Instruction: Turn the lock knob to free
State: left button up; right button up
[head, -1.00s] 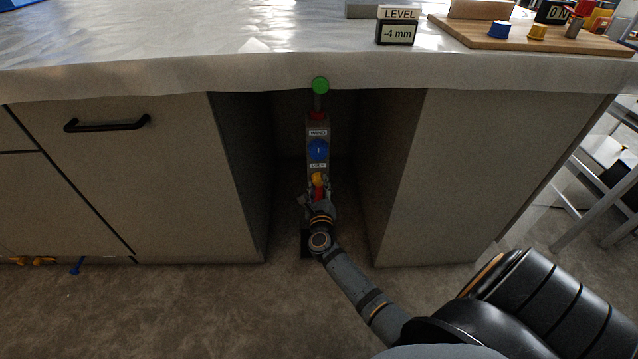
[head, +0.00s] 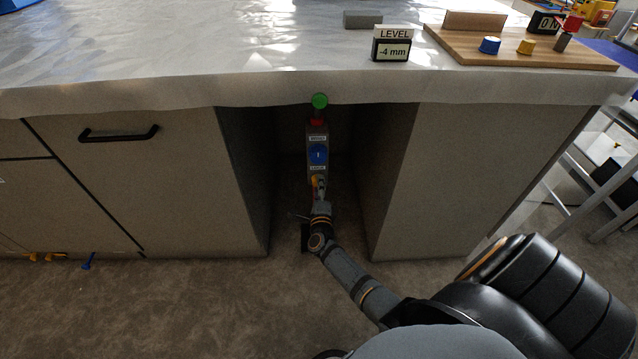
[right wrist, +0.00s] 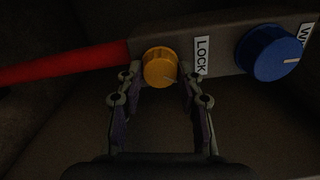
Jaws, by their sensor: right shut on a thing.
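The lock knob (right wrist: 160,68) is small, round and yellow, with a pale pointer line, beside the LOCK label (right wrist: 201,56) in the right wrist view. In the head view, the knob (head: 316,183) shows low on the grey post under the table, partly covered by my gripper. My right gripper (right wrist: 160,82) is shut on the knob, one finger on each side. It also shows in the head view (head: 320,192), reaching into the recess. My left gripper is in neither current view.
A larger blue knob (right wrist: 273,52) sits past the LOCK label on the same panel (right wrist: 226,65). A red bar (right wrist: 65,65) extends from its other end. Cabinet walls (head: 245,170) flank the narrow recess. A level display (head: 391,50) on the table reads -4 mm.

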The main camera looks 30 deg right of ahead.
pick_arm(q)
notch_tip(320, 180, down, 6)
jog(key=a+p, duration=0.2)
jog(key=p, duration=0.1)
jog(key=shift+a+f+g+y, duration=0.2)
jog(key=shift+f+g+y, duration=0.1)
jog(key=shift+g, duration=0.1)
pick_arm(e)
jog(key=shift+n, duration=3.7)
pick_arm(q)
jog(key=shift+w, duration=0.1)
pick_arm(e)
jog(key=o, duration=1.2)
jog(key=shift+c, duration=0.2)
jog(key=v, duration=1.2)
